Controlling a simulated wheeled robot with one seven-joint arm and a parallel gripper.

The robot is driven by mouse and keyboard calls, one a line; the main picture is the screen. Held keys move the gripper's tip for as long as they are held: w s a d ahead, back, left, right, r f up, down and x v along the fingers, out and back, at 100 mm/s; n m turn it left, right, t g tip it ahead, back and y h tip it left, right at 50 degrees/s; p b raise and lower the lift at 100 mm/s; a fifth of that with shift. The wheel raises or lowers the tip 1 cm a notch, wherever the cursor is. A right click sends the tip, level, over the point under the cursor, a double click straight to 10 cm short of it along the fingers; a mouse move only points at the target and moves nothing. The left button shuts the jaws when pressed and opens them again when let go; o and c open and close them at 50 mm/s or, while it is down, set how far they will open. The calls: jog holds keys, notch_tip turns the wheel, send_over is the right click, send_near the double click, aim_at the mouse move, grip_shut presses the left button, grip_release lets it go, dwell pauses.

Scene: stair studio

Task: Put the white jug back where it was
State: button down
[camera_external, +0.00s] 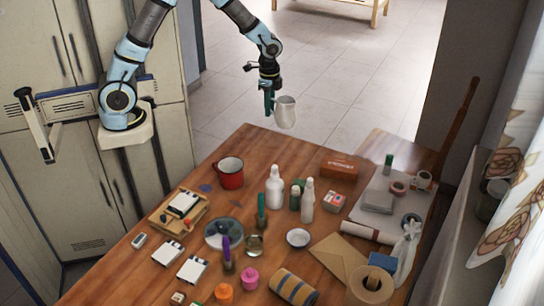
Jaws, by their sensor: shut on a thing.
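The white jug (286,112) hangs in the air above and beyond the far edge of the wooden table (262,146). It looks roughly upright. My gripper (269,104) points down and is shut on the jug at its left side. The fingertips are small in this view, so the exact grip is hard to make out. The spot where the jug stood before cannot be told from this frame.
The table is crowded. A red mug (231,176), white bottles (275,188) and an orange-brown box (340,167) stand nearest the far edge. A bare strip of wood lies along that edge. Cabinets (75,190) stand at the left.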

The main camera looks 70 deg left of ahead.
jog(key=shift+w+d+f, duration=0.1)
jog(key=shift+d+f, duration=0.05)
jog(key=shift+f, duration=0.05)
notch_tip(320, 180, down, 14)
jog(key=p, duration=0.3)
jog(key=shift+f, duration=0.25)
jog(key=shift+f, duration=0.2)
jog(key=c, duration=0.9)
grip_release()
jog(key=shift+o, duration=0.2)
